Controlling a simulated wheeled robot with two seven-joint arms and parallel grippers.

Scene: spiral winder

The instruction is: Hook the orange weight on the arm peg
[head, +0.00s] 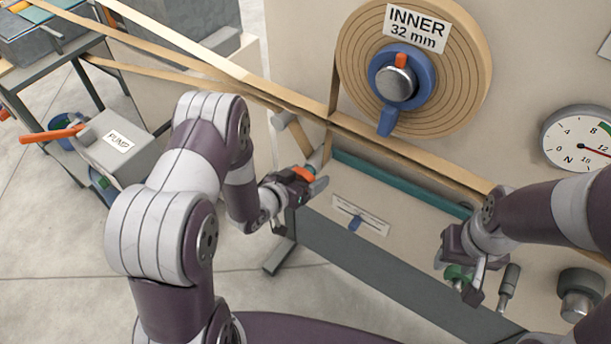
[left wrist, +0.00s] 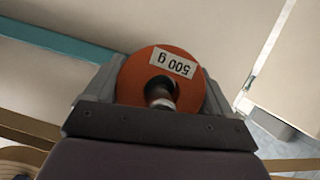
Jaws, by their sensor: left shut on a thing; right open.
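My left gripper (head: 308,184) is shut on the orange weight (head: 303,173), in front of the machine's lower panel. In the left wrist view the weight (left wrist: 135,78) is a round orange disc labelled 500 g, held between both fingers. A dark stem (left wrist: 158,92) shows at its middle; I cannot tell what it belongs to. A grey arm (head: 299,136) with a round end (head: 282,120) stands just above and left of the gripper; its peg is not clearly visible. My right gripper (head: 464,285) is open beside a green knob (head: 457,273) and a grey handle (head: 509,285).
A tan strip (head: 400,153) runs across the machine below the coil (head: 455,75) labelled INNER 32 mm. A dial (head: 582,140) is at the right. A pump box (head: 120,150) with an orange lever stands at the left. The floor (head: 60,250) at the lower left is clear.

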